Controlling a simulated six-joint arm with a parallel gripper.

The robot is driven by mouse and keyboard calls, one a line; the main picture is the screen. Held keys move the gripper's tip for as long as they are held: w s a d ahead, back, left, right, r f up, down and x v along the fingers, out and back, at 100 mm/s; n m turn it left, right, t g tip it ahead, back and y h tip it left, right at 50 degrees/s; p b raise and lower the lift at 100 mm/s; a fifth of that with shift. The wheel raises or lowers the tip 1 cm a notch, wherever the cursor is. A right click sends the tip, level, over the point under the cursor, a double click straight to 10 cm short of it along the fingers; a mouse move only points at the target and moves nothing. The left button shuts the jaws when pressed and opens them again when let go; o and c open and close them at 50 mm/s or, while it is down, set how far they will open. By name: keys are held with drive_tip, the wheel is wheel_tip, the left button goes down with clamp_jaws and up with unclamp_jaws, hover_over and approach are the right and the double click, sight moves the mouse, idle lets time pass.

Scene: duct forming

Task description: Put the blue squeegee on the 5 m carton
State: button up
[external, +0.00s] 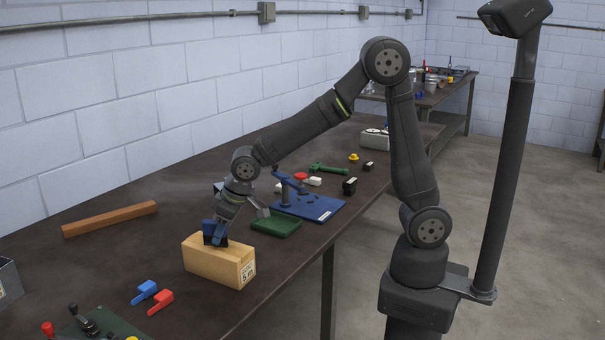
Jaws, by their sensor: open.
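The 5 m carton (206,262) is a tan box on the bench, with a white label marked "5 m" on its right end. A dark blue piece with a black lower part, which looks like the blue squeegee (214,231), stands on top of the carton toward its left half. My gripper (218,220) points down at this blue piece from just above it and is open. The fingertips are small and partly merge with the blue piece, so whether they touch it cannot be told.
A blue and a red small tool (160,302) lie in front of the carton. A green block (276,223) and a blue plate with a fixture (322,209) lie behind it. A wooden bar (110,219) lies at the left. Bare bench separates the bar and carton.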

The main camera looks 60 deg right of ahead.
drive_tip(key=v, duration=1.1)
drive_tip(key=shift+s+f, duration=0.1)
drive_tip(key=x, duration=1.1)
drive_tip(key=shift+w+f, duration=0.2)
drive_tip(key=shift+f, duration=0.15)
drive_tip(key=shift+w+a, duration=0.1)
drive_tip(key=shift+r, duration=0.85)
drive_tip(key=shift+f, duration=0.15)
